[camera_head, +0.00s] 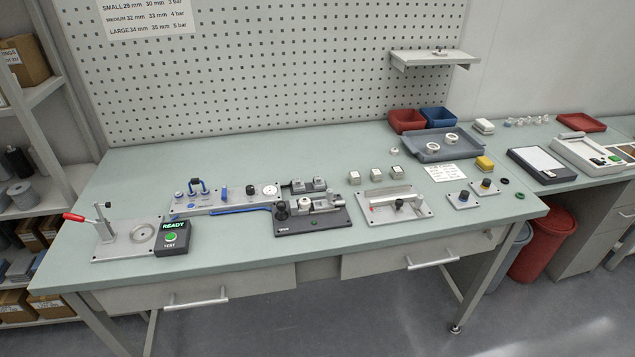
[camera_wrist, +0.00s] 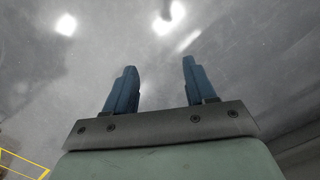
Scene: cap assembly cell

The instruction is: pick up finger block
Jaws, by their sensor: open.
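My gripper (camera_wrist: 159,68) shows only in the wrist view. Its two blue fingers stand wide apart with nothing between them; grey, blurred floor lies beyond. In the head view the arm and gripper are not in the picture, so the gripper is away from the bench things. I cannot tell for sure which part is the finger block. Candidates are a pair of small grey blocks (camera_head: 308,185) on a dark holder behind the black-based fixture (camera_head: 313,222), and a row of three light square blocks (camera_head: 376,174) to the right of it.
The green bench top (camera_head: 130,180) carries a red-handled press (camera_head: 105,228), a READY box (camera_head: 173,238), a gauge panel (camera_head: 225,196) and a grey plate fixture (camera_head: 396,205). A grey tray (camera_head: 415,152) and red (camera_head: 405,121) and blue bins stand at the back right. The front strip is mostly clear.

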